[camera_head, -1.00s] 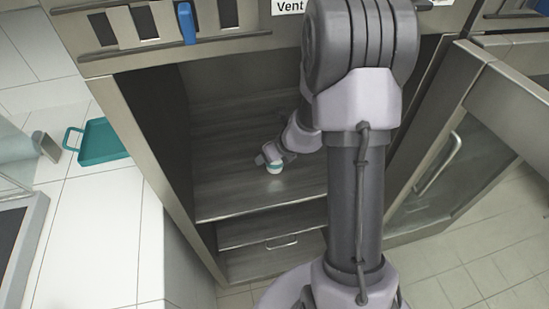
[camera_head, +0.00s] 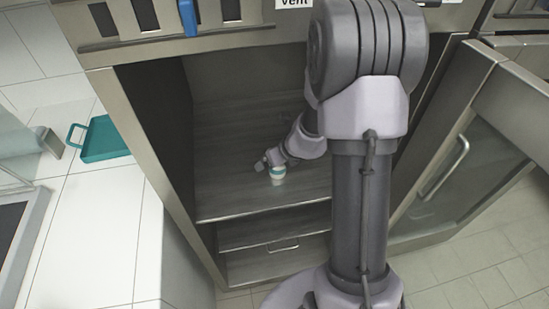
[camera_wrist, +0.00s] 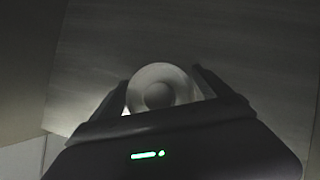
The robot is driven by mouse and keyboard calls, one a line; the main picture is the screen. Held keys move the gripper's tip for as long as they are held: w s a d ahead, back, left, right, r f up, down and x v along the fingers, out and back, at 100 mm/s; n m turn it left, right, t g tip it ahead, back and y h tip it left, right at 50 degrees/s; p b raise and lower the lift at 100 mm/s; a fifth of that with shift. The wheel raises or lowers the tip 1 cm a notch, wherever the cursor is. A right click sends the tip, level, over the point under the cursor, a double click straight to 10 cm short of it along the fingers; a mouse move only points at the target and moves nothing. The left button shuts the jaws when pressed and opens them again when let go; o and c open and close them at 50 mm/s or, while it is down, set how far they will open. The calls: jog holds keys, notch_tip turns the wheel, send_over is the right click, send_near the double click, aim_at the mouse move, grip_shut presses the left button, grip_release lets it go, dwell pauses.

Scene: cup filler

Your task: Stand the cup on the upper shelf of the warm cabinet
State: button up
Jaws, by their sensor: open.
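The cup (camera_head: 278,174), white with a teal band, stands upright on the upper shelf (camera_head: 230,195) of the warm cabinet (camera_head: 155,130). In the wrist view the cup (camera_wrist: 160,88) is seen from above as a pale round rim, between the two dark fingers. My gripper (camera_wrist: 163,90) is open, with a finger on each side of the cup. In the head view my gripper (camera_head: 268,163) is small and partly hidden behind my wrist, right at the cup. Whether a finger touches the cup cannot be told.
The cabinet door (camera_head: 455,160) stands open on the right. A lower shelf (camera_head: 265,232) lies beneath, with a handle (camera_head: 283,248). A teal tray (camera_head: 105,139) sits on the white tiled counter at left. The shelf around the cup is clear.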

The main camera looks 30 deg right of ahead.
jog(key=a+p+v, duration=0.1)
jog(key=p+v, duration=0.5)
jog(key=v, duration=0.6)
jog(key=s+a+r+n+y, duration=0.2)
jog(key=a+r+n+y, duration=0.1)
jog(key=a+r+n, duration=1.15)
jog(key=s+a+r+n, duration=0.1)
jog(key=s+r+n, duration=0.1)
jog(key=s+n, duration=0.5)
jog(key=s+a+r+n+h, duration=0.1)
jog(key=s+r+n, duration=0.2)
jog(key=s+n, duration=0.5)
jog(key=shift+a+n+g+h+b, duration=0.3)
jog(key=shift+a+n+g+b, duration=0.1)
jog(key=shift+n, duration=0.15)
